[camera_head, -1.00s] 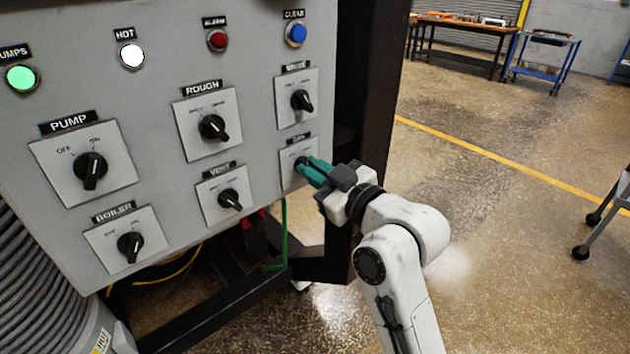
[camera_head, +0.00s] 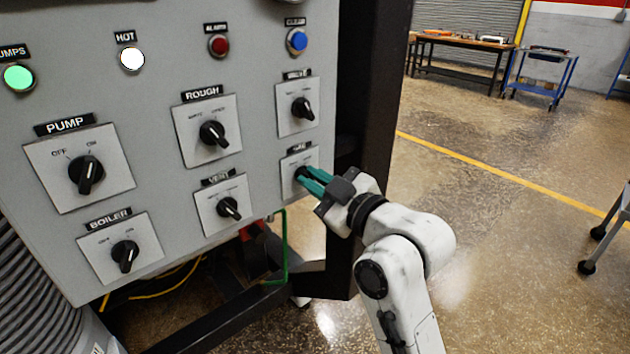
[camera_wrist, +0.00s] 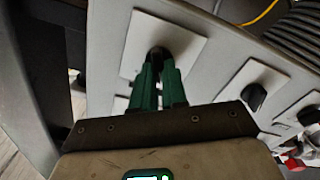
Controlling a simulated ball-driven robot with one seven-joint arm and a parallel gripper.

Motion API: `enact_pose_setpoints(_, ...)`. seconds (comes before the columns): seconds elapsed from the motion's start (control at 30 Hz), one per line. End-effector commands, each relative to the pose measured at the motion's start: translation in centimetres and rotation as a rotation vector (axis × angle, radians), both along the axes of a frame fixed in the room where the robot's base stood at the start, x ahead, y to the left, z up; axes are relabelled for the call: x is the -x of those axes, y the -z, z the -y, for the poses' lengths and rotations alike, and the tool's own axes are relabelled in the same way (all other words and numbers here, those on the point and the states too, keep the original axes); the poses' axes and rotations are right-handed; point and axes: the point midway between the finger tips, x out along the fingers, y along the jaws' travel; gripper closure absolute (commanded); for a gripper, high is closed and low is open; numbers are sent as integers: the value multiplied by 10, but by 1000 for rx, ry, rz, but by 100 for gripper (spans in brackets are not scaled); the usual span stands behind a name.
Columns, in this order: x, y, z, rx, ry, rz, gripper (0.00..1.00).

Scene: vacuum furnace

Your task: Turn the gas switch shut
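The gas switch (camera_head: 300,173) is a small black rotary knob on a white plate at the lower right of the grey panel. Its label above reads roughly "GAS". My gripper (camera_head: 307,179), with teal fingers, reaches it from the right. In the wrist view the dark knob (camera_wrist: 158,53) sits between the tips of the green fingers (camera_wrist: 159,67). The fingers are close together and look shut on it. They hide most of the knob, so I cannot tell which way it points.
The vent knob (camera_head: 229,208) is to the left and another knob (camera_head: 303,109) is directly above. The rough (camera_head: 213,134), pump (camera_head: 87,174) and boiler (camera_head: 125,256) knobs are farther left. A black frame post (camera_head: 366,90) stands right of the panel. Open floor lies to the right.

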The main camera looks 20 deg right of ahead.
Motion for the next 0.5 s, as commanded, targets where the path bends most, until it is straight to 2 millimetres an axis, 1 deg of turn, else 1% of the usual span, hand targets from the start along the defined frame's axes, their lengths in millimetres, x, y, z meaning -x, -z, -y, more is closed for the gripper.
enact_pose_setpoints(0.03, 0, 0, 0, 0, 1, -1, 83)
enact_pose_setpoints(0.23, 0, 0, 0, -1, 0, 0, 64)
enact_pose_setpoints(0.5, 1, 0, 0, -2, -1, 0, 63)
